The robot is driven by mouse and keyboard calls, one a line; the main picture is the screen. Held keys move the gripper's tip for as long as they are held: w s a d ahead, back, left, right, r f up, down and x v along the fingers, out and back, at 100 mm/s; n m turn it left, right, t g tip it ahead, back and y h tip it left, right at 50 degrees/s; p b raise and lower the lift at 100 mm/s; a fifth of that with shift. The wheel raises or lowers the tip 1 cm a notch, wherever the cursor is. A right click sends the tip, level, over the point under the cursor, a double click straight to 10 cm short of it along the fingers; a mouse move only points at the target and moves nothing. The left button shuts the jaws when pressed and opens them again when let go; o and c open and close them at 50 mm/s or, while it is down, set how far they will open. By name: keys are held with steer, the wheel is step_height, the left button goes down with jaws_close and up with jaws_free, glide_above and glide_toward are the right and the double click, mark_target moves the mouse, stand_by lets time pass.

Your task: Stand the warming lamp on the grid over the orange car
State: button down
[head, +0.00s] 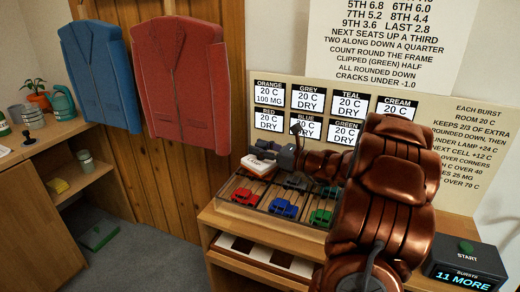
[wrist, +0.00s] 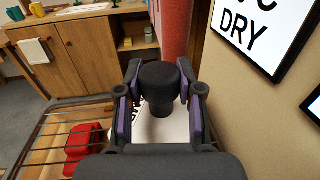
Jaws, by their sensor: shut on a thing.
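My gripper (wrist: 161,100) is shut on the dark round knob of the warming lamp (wrist: 158,75), with a purple-lined finger on each side. The lamp's pale body (wrist: 170,128) shows below the knob. In the head view the lamp's white body (head: 258,165) is at the rear left of the grid (head: 240,180), under my gripper (head: 270,150). I cannot tell whether it touches the bars. The orange car is not visible; the lamp and gripper cover the rear left cell.
The red car (head: 244,196), blue car (head: 283,208) and green car (head: 320,217) are in the front row. Grey (head: 296,184) and teal (head: 329,191) cars are behind. The card board (head: 460,150) stands close behind. A START box (head: 465,265) reads 11 MORE.

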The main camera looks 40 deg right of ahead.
steer(key=shift+f, duration=0.15)
steer(key=c, duration=0.7)
jaws_free()
steer(key=shift+c, duration=0.2)
steer(key=shift+s+d+r, duration=0.15)
steer(key=shift+s+r, duration=0.05)
steer(key=shift+s, duration=0.1)
steer(key=p+v, duration=0.1)
steer(key=v, duration=1)
steer(key=shift+s, duration=0.2)
